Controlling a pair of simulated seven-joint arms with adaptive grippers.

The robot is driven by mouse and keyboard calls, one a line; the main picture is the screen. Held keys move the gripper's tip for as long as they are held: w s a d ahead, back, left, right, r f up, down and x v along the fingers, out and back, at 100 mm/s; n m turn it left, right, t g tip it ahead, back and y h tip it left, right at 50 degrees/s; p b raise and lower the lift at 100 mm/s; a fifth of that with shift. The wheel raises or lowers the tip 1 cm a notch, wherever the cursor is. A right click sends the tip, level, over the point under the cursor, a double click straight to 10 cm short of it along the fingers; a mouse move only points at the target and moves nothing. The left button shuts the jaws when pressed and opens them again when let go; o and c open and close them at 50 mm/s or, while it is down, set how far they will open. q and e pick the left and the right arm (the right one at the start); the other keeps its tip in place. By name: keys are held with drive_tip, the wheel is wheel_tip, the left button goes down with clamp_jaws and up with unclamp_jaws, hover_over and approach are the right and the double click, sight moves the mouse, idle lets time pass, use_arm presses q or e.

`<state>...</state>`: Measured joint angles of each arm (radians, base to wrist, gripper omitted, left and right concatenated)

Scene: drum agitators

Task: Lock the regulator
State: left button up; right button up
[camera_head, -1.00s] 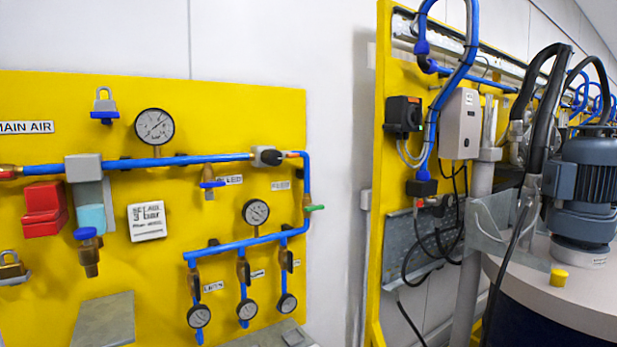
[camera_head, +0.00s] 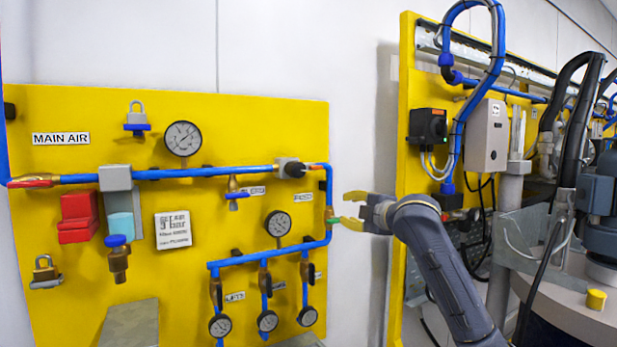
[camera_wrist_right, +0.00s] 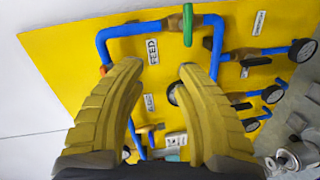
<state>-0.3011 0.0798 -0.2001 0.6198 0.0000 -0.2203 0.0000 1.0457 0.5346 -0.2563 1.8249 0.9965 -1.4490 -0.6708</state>
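The likely regulator is the grey block (camera_head: 116,178) on the blue main air line, with a teal bowl (camera_head: 121,222) and a blue-topped brass fitting (camera_head: 118,262) below; I cannot tell which part is the lockable one. A silver padlock (camera_head: 137,110) sits at a blue holder near the panel's top. A brass padlock (camera_head: 45,270) sits at the lower left. My right gripper (camera_head: 342,209) is open and empty near the panel's right edge, far right of both padlocks. In the right wrist view its yellow fingers (camera_wrist_right: 158,68) are spread, with the panel beyond. My left gripper is not in view.
The yellow panel (camera_head: 270,120) carries blue pipes, several gauges and a red box (camera_head: 78,215). A green-handled valve (camera_head: 332,220) is beside my right gripper and also shows in the wrist view (camera_wrist_right: 187,24). A second yellow frame (camera_head: 407,80) stands behind my right arm.

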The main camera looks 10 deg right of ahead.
sight(318, 168)
drive_tip(key=s+a+r+n+t+y, duration=0.1)
drive_tip(key=s+r+n, duration=0.15)
drive_tip(key=r, duration=0.25)
drive_tip(key=s+a+r+n, duration=0.1)
drive_tip(key=s+r, duration=0.2)
drive_tip(key=r, duration=0.2)
drive_tip(key=shift+m, duration=0.25)
drive_tip(key=x, duration=1.7)
drive_tip(key=shift+a+r, duration=0.25)
drive_tip(key=shift+r, duration=0.15)
clamp_jaws()
